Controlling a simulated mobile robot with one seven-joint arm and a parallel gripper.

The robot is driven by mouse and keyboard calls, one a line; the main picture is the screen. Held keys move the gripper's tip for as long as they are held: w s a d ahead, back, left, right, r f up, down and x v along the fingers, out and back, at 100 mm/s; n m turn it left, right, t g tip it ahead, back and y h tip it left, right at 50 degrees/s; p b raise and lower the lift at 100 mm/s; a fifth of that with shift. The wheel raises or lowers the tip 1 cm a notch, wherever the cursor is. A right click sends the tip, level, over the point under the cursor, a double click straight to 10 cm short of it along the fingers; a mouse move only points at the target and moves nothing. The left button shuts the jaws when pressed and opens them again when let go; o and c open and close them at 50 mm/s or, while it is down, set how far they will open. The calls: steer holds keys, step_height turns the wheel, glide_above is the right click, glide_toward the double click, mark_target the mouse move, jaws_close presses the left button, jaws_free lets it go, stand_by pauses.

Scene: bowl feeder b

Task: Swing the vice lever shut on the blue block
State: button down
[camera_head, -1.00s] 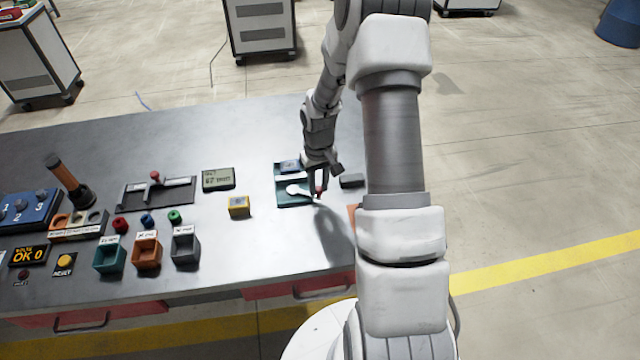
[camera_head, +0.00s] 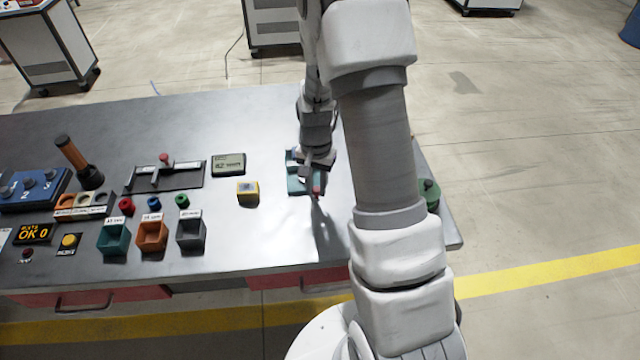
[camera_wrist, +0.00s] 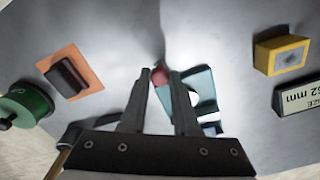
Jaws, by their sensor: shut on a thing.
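The teal vice (camera_head: 293,184) stands on the bench, largely covered by my arm in the head view. It also shows in the wrist view (camera_wrist: 199,82), beside and behind my right finger. The lever's red knob (camera_wrist: 160,77) sits between my fingertips. My gripper (camera_wrist: 158,78) is shut on this knob; it also shows in the head view (camera_head: 316,192) at the vice's near right side. The lever's arm is mostly hidden by the fingers. The blue block cannot be made out clearly; my arm and gripper cover most of that area.
A yellow block (camera_head: 247,192) and a display (camera_head: 229,164) stand left of the vice. In the wrist view, a dark block (camera_wrist: 68,76) on an orange patch and a green round part (camera_wrist: 27,104) lie on the other side. Bench between vice and yellow block is clear.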

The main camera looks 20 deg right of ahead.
mark_target(315, 190)
steer(key=shift+a, duration=0.2)
stand_by(0.4)
steer(key=c, duration=0.6)
jaws_free()
steer(key=shift+c, duration=0.2)
steer(key=shift+r, duration=0.35)
step_height(315, 190, up, 17)
steer(key=p, duration=0.1)
steer(key=shift+f, duration=0.15)
